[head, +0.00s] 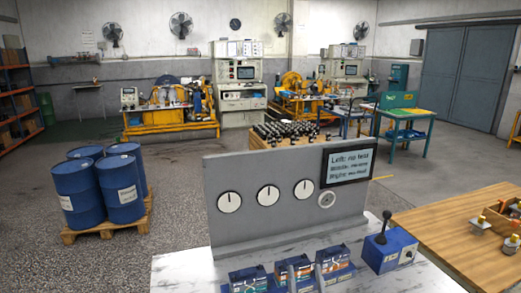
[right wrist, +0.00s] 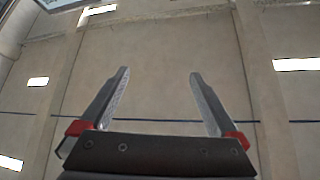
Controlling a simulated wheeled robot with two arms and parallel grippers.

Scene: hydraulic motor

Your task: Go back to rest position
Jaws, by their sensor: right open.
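My right gripper (right wrist: 160,95) shows in the right wrist view. Its two grey fingers with red bases stand apart, and nothing is between them. Behind them that view shows only a pale ceiling with beams and bright lights (right wrist: 38,82). In the head view I cannot clearly make out either gripper. My left gripper is not in view.
A grey panel (head: 240,185) with dials and a screen (head: 347,165) stands close in front. Blue units (head: 249,280) and a blue joystick box (head: 388,250) sit on the light bench. A wooden table (head: 455,232) is right; blue drums (head: 78,190) stand on a pallet left.

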